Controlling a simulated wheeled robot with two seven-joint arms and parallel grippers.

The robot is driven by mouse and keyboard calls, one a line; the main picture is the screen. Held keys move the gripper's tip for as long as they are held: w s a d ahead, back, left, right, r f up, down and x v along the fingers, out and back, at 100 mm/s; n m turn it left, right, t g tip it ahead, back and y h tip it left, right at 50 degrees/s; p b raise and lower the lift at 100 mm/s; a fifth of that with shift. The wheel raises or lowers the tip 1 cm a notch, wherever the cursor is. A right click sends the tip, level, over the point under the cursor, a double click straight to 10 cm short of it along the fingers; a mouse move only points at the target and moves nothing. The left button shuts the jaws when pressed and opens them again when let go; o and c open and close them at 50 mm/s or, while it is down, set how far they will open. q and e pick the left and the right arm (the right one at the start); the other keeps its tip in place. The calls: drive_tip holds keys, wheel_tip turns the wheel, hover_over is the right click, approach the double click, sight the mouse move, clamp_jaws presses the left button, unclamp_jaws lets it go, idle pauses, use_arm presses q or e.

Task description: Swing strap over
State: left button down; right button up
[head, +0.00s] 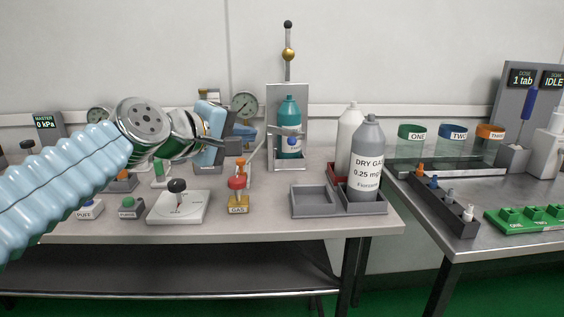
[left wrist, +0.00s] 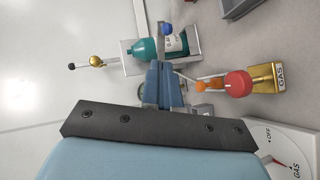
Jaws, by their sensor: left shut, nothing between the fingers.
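A teal bottle (head: 290,112) stands upright in a grey stand (head: 273,97). A grey strap-like bar (head: 289,135) crosses the bottle's front, with a blue knob (head: 295,143) near it. In the left wrist view the teal bottle (left wrist: 145,49) and blue knob (left wrist: 168,29) lie just beyond my fingers. A thin grey piece slants out at the stand's lower left; I cannot tell whether it belongs to the strap. My left gripper (head: 222,145), with blue fingers, is left of the stand; its fingers also show in the left wrist view (left wrist: 165,72). It is shut and empty. My right gripper is out of view.
A gold GAS valve with a red knob (head: 236,183) stands below the gripper, and an OFF/GAS dial (head: 178,205) to its left. A gauge (head: 244,104) is behind. The table front is partly clear.

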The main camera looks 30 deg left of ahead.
use_arm(q)
drive_tip(key=f+x, duration=0.1)
drive_tip(key=x, duration=1)
drive_tip(key=shift+t+p, duration=0.3)
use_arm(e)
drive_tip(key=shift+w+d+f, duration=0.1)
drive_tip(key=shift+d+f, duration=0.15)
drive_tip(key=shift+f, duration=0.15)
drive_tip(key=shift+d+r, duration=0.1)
